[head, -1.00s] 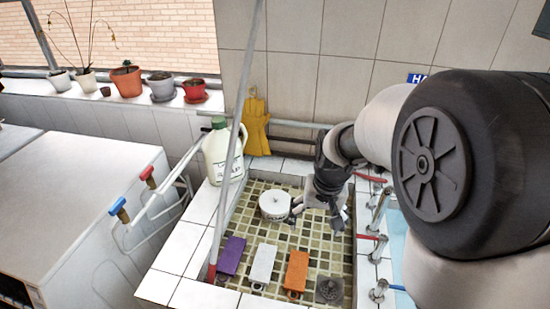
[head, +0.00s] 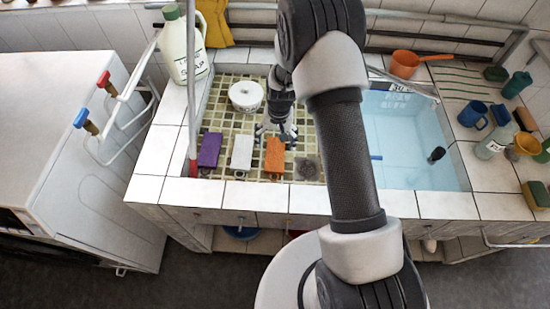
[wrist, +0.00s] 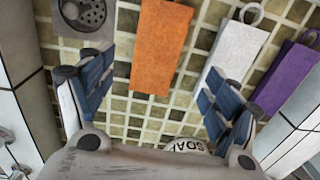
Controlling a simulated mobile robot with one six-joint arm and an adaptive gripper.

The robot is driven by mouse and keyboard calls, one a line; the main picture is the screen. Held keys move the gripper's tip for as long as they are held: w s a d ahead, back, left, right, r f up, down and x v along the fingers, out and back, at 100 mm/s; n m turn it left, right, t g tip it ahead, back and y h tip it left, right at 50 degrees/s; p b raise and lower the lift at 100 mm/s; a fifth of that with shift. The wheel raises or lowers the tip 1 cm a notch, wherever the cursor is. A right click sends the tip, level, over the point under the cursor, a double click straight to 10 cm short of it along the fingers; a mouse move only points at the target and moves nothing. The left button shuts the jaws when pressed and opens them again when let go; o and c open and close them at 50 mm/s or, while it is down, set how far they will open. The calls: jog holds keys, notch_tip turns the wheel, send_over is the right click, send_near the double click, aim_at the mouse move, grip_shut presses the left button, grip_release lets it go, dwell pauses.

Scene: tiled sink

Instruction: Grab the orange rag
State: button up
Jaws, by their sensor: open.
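The orange rag (head: 275,155) lies flat on the tiled floor of the left basin, to the right of a white rag (head: 242,152) and a purple rag (head: 210,149). My gripper (head: 275,134) is just behind the orange rag in the head view, pointing down. In the wrist view my gripper (wrist: 155,100) is open and empty. There the orange rag (wrist: 160,47) shows beyond the gap between the fingers, nearer the left finger. The white rag (wrist: 236,57) is beyond the right finger. The gripper's height above the rag is hard to tell.
A round white container (head: 246,96) stands behind the rags. A drain (head: 306,168) lies right of the orange rag. A soap jug (head: 184,50) stands on the left rim. A thin pole (head: 191,110) rises at the basin's left. A water-filled basin (head: 410,140) is to the right.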

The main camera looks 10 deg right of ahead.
aim_at(275, 155)
notch_tip(275, 155, down, 8)
jog(key=shift+b, duration=1.1)
jog(key=shift+r, duration=0.1)
jog(key=shift+c, duration=0.6)
jog(key=c, duration=1)
